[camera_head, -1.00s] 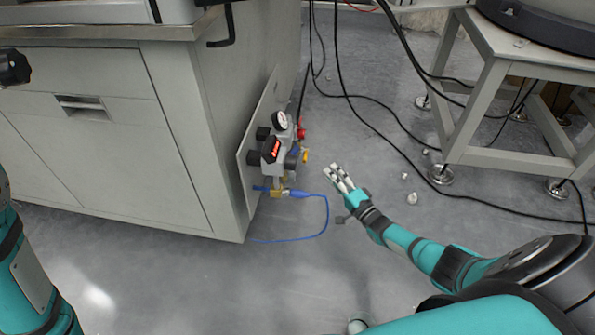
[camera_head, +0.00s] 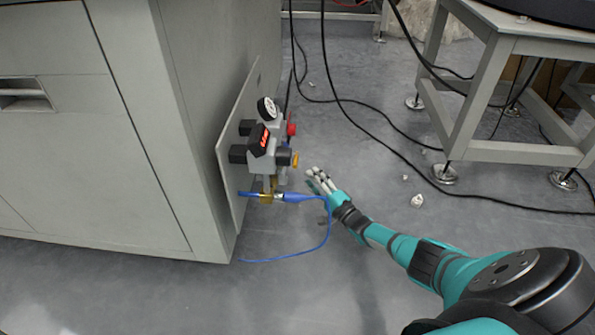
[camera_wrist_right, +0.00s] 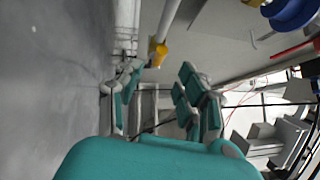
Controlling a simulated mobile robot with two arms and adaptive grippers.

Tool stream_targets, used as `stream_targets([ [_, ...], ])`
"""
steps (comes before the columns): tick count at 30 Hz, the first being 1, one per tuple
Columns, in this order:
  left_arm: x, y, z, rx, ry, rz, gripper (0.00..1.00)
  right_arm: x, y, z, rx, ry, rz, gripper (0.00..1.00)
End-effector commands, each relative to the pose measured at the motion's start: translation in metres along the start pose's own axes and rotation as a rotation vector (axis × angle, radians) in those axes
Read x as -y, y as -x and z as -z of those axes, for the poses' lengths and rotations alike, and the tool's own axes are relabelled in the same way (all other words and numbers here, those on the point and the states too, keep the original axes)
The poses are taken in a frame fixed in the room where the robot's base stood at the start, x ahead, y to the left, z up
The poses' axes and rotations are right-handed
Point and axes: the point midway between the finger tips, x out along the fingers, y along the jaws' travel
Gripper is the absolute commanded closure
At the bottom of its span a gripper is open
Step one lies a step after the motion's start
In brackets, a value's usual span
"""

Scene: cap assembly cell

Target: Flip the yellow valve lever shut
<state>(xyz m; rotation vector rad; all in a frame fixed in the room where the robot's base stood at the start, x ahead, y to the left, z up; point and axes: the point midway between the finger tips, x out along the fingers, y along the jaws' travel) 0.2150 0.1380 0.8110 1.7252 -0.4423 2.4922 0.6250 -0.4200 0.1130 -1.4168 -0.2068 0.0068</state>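The yellow valve lever (camera_head: 295,160) is small and sits on the right side of the valve assembly (camera_head: 262,150), which is mounted on a panel on the cabinet's side. In the right wrist view, the yellow lever (camera_wrist_right: 158,53) shows beyond the fingertips, roughly between them, at the end of a pale bar. My right gripper (camera_head: 314,178) is just right of the lever and slightly lower in the head view, apart from it. In the right wrist view my right gripper (camera_wrist_right: 162,80) has its fingers spread with nothing between them. My left gripper is out of view.
A pressure gauge (camera_head: 267,108), a red knob (camera_head: 291,127) and a blue hose (camera_head: 325,225) are close to the lever. The grey cabinet (camera_head: 120,150) stands at left. A metal-legged table (camera_head: 520,150) and black cables lie to the right. Floor around my right gripper is mostly clear.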

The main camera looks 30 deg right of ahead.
Motion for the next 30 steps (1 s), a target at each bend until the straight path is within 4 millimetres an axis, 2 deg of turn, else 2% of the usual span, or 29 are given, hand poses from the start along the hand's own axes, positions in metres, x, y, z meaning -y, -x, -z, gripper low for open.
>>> stream_targets([
  [1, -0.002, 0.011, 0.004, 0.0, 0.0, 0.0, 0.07, -0.005, -0.012, 0.0, 0.001, 0.001, 0.004, 0.62],
  [3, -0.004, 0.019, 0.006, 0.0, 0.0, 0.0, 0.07, -0.005, -0.027, 0.001, 0.001, 0.0, 0.002, 0.62],
  [10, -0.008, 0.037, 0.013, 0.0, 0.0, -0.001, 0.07, -0.004, -0.063, 0.001, 0.0, 0.002, 0.0, 0.62],
  [15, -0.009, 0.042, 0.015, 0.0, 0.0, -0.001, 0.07, -0.002, -0.075, 0.0, 0.0, 0.001, -0.001, 0.62],
  [24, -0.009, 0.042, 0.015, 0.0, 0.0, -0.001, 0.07, 0.0, -0.077, 0.0, 0.0, 0.0, -0.002, 0.62],
  [30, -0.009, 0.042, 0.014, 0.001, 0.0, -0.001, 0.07, -0.001, -0.077, 0.0, 0.0, 0.001, -0.001, 0.88],
])
